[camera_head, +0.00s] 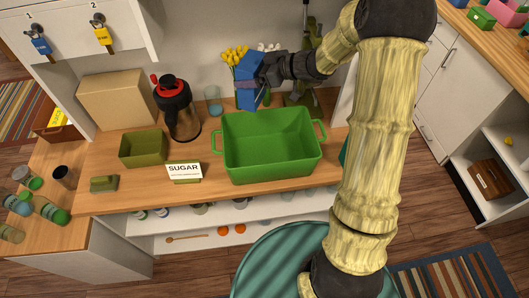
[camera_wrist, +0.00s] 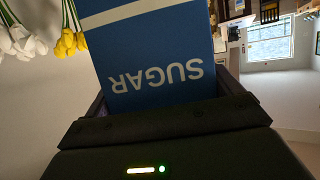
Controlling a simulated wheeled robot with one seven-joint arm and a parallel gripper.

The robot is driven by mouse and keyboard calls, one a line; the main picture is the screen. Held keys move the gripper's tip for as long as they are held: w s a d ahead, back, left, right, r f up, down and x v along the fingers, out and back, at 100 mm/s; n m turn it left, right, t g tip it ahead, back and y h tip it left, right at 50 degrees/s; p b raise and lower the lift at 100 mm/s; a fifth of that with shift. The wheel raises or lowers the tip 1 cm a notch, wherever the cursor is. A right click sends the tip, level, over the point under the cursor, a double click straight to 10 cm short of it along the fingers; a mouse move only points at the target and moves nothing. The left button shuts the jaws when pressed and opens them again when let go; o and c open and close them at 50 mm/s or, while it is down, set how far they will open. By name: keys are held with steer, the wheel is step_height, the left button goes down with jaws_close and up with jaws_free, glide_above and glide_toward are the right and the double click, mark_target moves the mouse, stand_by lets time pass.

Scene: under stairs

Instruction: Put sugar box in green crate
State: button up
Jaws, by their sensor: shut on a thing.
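The blue sugar box (camera_head: 247,88) is held up in my gripper (camera_head: 262,80), above the counter at the back left rim of the green crate. In the wrist view the sugar box (camera_wrist: 156,58) shows its word SUGAR upside down, between the dark jaws of my gripper (camera_wrist: 165,105). My gripper is shut on the box. The green crate (camera_head: 273,172) stands on the wooden counter with a handle at each side. Its visible inside is empty.
An olive bin (camera_head: 143,149), a coffee pot (camera_head: 176,108), a glass (camera_head: 213,100) and a cardboard box (camera_head: 117,99) are further left. Yellow flowers (camera_head: 235,54) stand behind the box.

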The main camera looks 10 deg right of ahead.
step_height(320, 180, down, 15)
steer(key=s+a+n+g+b, duration=0.1)
steer(key=s+b, duration=0.1)
steer(key=b, duration=0.6)
steer(key=shift+a+r+y, duration=0.15)
steer(key=shift+a+y, duration=0.15)
steer(key=shift+y, duration=0.1)
steer(key=shift+s, duration=0.1)
steer(key=shift+f+p, duration=0.65)
steer(key=shift+f, duration=2.25)
steer(key=shift+f+p, duration=0.55)
steer(key=shift+f, duration=1.55)
